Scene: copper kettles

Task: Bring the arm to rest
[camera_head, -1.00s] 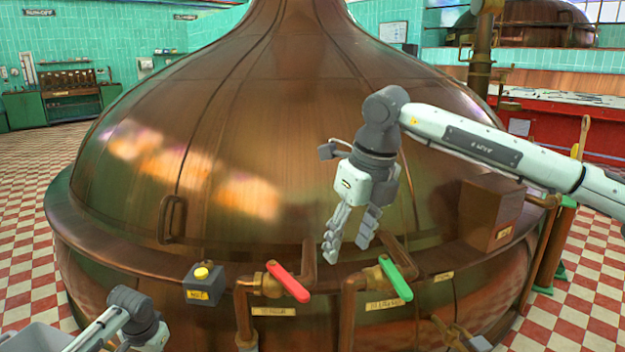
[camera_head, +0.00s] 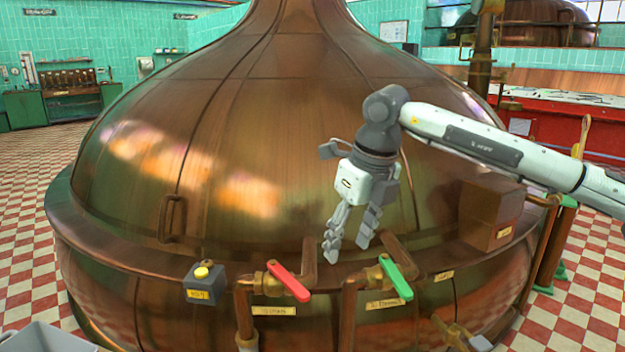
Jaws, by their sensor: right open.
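My right gripper (camera_head: 347,248) hangs fingers down in front of the copper kettle (camera_head: 250,120), above the pipes. Its two fingers are apart and nothing is between them. The red valve handle (camera_head: 289,282) is below and left of the fingertips. The green valve handle (camera_head: 397,278) is below and right of them. The gripper appears apart from both handles. My right arm (camera_head: 490,148) reaches in from the right edge. My left gripper is not in view.
A grey box with a yellow button (camera_head: 202,273) sits on the kettle's rim at left. A brown box (camera_head: 488,218) stands on the rim at right. A grey bin-like shape (camera_head: 45,338) shows at the lower left. Checkered floor (camera_head: 35,240) lies free at left.

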